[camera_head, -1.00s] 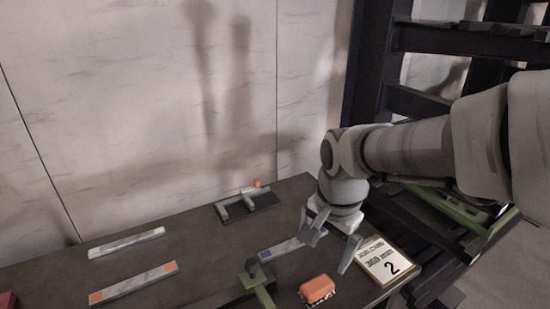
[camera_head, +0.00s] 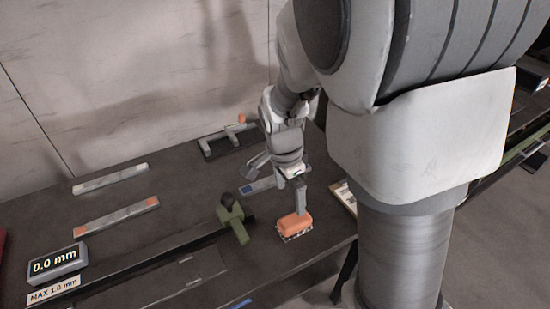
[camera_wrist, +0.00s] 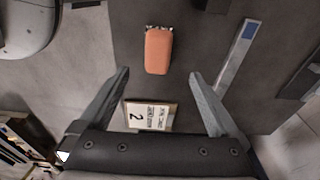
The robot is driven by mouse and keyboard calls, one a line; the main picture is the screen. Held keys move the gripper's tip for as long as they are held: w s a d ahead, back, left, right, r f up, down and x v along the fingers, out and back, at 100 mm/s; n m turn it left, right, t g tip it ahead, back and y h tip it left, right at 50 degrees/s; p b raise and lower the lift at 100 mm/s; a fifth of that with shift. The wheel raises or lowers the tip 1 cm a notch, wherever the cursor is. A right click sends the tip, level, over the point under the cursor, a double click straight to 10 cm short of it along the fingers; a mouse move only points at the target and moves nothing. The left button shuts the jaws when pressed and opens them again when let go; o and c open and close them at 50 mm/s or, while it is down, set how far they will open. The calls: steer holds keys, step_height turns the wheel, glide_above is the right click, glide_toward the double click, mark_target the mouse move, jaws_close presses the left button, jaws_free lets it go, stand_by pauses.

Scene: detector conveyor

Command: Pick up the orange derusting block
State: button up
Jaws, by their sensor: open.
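The orange derusting block (camera_head: 294,224) lies on the dark table near its front right edge, with a pale bristly underside showing. In the wrist view the block (camera_wrist: 158,50) lies beyond the fingertips, centred a little left of the middle of the gap. My gripper (camera_head: 279,185) is above and behind the block in the head view, with one finger in front of the block's back end. In the wrist view my gripper (camera_wrist: 160,73) is open, with its two fingers spread wide and nothing between them.
A green clamp (camera_head: 233,218) stands close left of the block. A blue-marked metal bar (camera_head: 262,184) lies behind it. A card marked 2 (camera_wrist: 150,116) lies near the block. A 0.0 mm display (camera_head: 56,264) and orange-marked bar (camera_head: 117,217) are at left.

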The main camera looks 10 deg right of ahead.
mark_target(295, 219)
steer(key=f, duration=0.2)
steer(key=f+b, duration=0.1)
steer(key=f, duration=0.3)
steer(key=shift+w+d+f, duration=0.1)
steer(key=shift+d+f, duration=0.05)
steer(key=shift+d, duration=0.25)
steer(key=shift+d+f+b, duration=0.2)
steer(key=shift+f+b, duration=0.15)
steer(key=shift+f, duration=0.5)
steer(key=shift+d+f+b, duration=0.15)
steer(key=shift+f+b, duration=0.15)
steer(key=shift+f, duration=0.5)
steer(key=shift+d+f+b, duration=0.2)
steer(key=shift+f+b, duration=0.15)
steer(key=shift+f, duration=0.5)
steer(key=shift+f, duration=0.25)
steer(key=c, duration=1.4)
steer(key=shift+c, duration=0.2)
steer(key=shift+r, duration=0.1)
step_height(295, 219, up, 5)
steer(key=shift+a+p, duration=0.1)
steer(key=shift+p, duration=0.8)
steer(key=s+d+r+p, duration=0.2)
steer(key=s+d+r, duration=0.4)
steer(key=s, duration=0.3)
steer(key=shift+d+r, duration=0.2)
steer(key=shift+d, duration=0.55)
